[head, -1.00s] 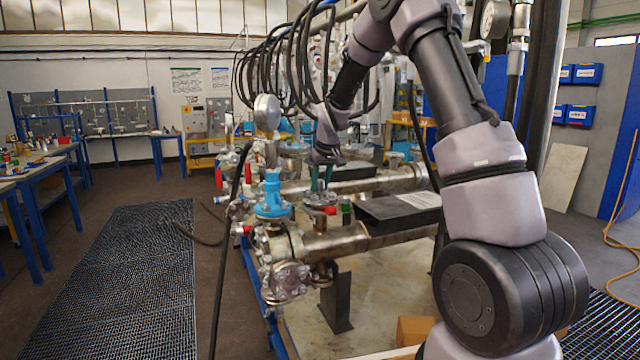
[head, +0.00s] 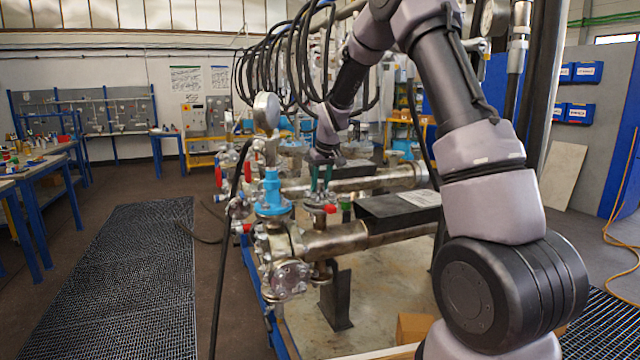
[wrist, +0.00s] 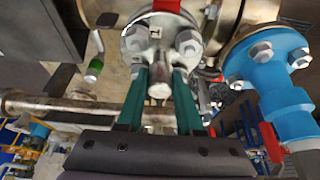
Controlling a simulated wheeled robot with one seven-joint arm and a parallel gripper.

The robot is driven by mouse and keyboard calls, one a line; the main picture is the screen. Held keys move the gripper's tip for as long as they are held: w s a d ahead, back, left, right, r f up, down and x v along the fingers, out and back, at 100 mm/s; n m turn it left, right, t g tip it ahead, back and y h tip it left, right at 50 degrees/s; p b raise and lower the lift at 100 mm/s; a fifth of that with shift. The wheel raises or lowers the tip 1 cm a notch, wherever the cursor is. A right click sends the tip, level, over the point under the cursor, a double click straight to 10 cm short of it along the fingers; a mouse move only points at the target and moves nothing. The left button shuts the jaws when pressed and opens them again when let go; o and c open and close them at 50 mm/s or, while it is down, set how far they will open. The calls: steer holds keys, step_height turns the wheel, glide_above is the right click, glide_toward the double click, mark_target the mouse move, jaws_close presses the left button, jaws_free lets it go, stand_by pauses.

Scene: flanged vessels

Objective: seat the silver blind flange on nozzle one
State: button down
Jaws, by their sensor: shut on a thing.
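My gripper (wrist: 160,76) has two teal fingers, closed on the central knob of the silver blind flange (wrist: 160,30) in the wrist view. Hex nuts or bolt heads show on both sides of the knob, and a red part lies at the flange's far edge. In the head view my gripper (head: 322,180) points down over the pipework, with the silver flange (head: 318,203) at its fingertips, beside a red part. The flange is at a nozzle on the pipe. Whether its face touches the nozzle is hidden, and no nozzle number is readable.
A blue flanged fitting (head: 272,195) stands close to the left of my gripper; it is at the right in the wrist view (wrist: 270,80). A dark box-like cover (head: 395,208) lies to the right. A pressure gauge (head: 266,110) and hanging black hoses (head: 290,60) are nearby.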

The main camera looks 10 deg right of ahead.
steer(key=shift+r, duration=0.1)
steer(key=c, duration=0.6)
jaws_free()
steer(key=o, duration=0.6)
steer(key=shift+r, duration=3.45)
